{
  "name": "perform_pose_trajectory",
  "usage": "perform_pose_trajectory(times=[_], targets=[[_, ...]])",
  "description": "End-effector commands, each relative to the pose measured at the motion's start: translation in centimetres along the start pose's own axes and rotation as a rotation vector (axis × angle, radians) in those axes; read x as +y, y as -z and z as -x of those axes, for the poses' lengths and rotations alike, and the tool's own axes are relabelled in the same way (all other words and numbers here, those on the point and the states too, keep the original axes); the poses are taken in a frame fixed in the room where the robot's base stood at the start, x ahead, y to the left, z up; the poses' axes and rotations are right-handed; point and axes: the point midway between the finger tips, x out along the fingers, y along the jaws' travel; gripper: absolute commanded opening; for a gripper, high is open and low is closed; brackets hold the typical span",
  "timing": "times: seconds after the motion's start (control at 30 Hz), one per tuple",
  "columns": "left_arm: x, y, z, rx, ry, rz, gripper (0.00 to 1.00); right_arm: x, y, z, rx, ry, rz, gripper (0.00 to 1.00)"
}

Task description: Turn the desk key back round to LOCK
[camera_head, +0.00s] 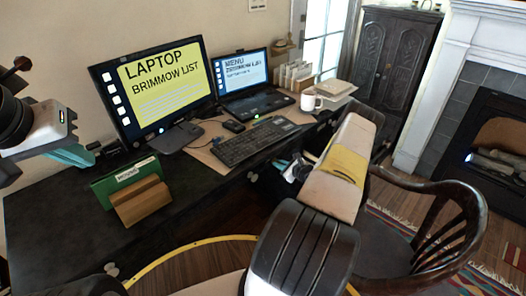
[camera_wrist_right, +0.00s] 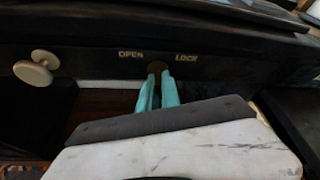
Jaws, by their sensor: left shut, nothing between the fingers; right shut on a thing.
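In the right wrist view, the dark desk front carries the words OPEN (camera_wrist_right: 131,54) and LOCK (camera_wrist_right: 186,55). A small brownish lock or key head (camera_wrist_right: 157,67) sits between and just below the words. The teal fingers of my right gripper (camera_wrist_right: 157,82) are shut at it, and the key between them is mostly hidden. I cannot tell which word the key points to. In the head view my right arm covers most of that part of the desk (camera_head: 60,225). My left gripper (camera_head: 78,156) is shut and empty at the left, above the desk top.
A round pale knob (camera_wrist_right: 37,68) is left of the lock. On the desk are a monitor (camera_head: 165,85), a laptop (camera_head: 245,85), a keyboard (camera_head: 255,142), a mug (camera_head: 310,100) and a green book in a wooden holder (camera_head: 140,200). A wooden chair (camera_head: 425,230) stands at the right.

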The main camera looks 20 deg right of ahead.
Motion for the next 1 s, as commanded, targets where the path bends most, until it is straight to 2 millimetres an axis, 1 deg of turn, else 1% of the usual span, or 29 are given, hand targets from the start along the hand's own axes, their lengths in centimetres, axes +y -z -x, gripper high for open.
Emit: perform_pose_trajectory(times=[0.7,1.0], targets=[[0.00,0.00,0.00,0.000,0.000,0.000,0.00,0.03,0.00,-0.03,-0.001,-0.259,-0.619,0.00],[0.00,0.00,0.00,0.000,0.000,0.000,0.00,0.07,-0.04,0.00,-0.002,-0.346,-0.831,0.00]])
